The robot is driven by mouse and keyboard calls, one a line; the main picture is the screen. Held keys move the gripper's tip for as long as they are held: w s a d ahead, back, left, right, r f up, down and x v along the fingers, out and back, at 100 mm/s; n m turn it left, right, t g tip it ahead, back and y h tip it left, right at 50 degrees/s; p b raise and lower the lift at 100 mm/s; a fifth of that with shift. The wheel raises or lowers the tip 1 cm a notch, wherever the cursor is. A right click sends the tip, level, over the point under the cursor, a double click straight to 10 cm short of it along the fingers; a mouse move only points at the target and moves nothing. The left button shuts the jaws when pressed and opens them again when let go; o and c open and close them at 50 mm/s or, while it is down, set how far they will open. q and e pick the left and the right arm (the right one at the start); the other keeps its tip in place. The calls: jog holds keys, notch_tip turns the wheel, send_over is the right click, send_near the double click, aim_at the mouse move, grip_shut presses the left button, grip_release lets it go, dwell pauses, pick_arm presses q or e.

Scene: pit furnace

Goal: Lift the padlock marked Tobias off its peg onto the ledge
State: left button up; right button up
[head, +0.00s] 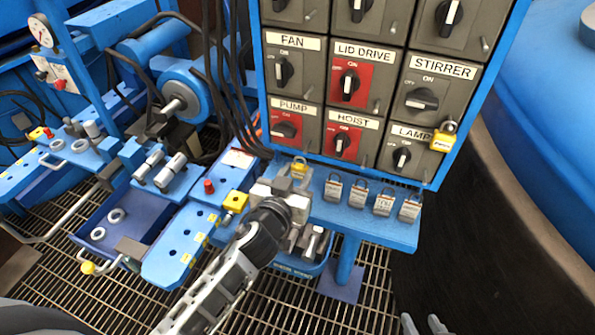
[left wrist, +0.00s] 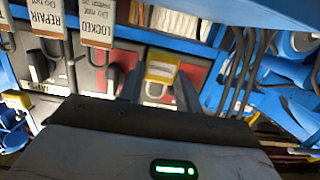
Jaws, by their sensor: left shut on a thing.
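My left gripper (head: 283,186) is shut on a yellow padlock with a pale label (head: 299,169). That padlock also shows between the fingers in the left wrist view (left wrist: 161,70), its shackle partly visible. The name on its label is too small to read. The gripper is over the left end of the blue ledge (head: 345,216), below the switch panel. Another yellow padlock (head: 443,138) hangs beside the LAMP switch; its name is also unreadable. My right gripper (head: 423,324) is at the bottom edge, partly cut off, its fingertips apart and empty.
Several grey padlocks with white tags (head: 358,195) hang along the ledge's front. The switch panel (head: 350,85) rises behind it. Dark cables (head: 225,85) run down to its left.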

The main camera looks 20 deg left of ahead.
pick_arm(q)
jog(key=shift+s, duration=0.85)
dwell(0.3)
